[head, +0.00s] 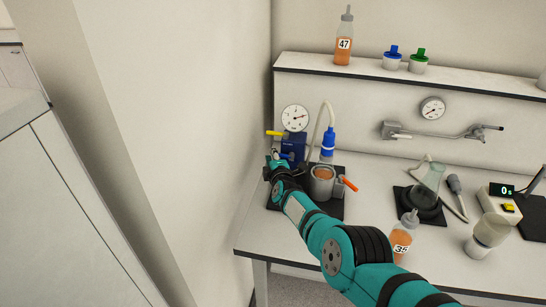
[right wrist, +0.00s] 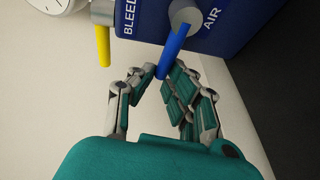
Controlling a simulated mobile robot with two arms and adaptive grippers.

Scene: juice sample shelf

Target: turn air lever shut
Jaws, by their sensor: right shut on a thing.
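The blue air lever (right wrist: 172,50) sticks out from a grey stub on the dark blue block (right wrist: 225,15), beside the label AIR. In the right wrist view my right gripper (right wrist: 163,78) has its fingertips closed around the lever's free end. In the head view the right gripper (head: 274,168) is at the front left of the dark blue block (head: 293,146) and covers much of that area. The yellow bleed lever (right wrist: 103,45) hangs by the label BLEED, apart from the fingers; it also shows in the head view (head: 274,133). My left gripper is not in view.
A round gauge (head: 295,118) tops the block. A metal cup with an orange handle (head: 346,183) and a blue-capped filter (head: 328,142) stand to the right. Bottle 35 (head: 403,236) stands near the table front, close to my right arm. The wall is close on the left.

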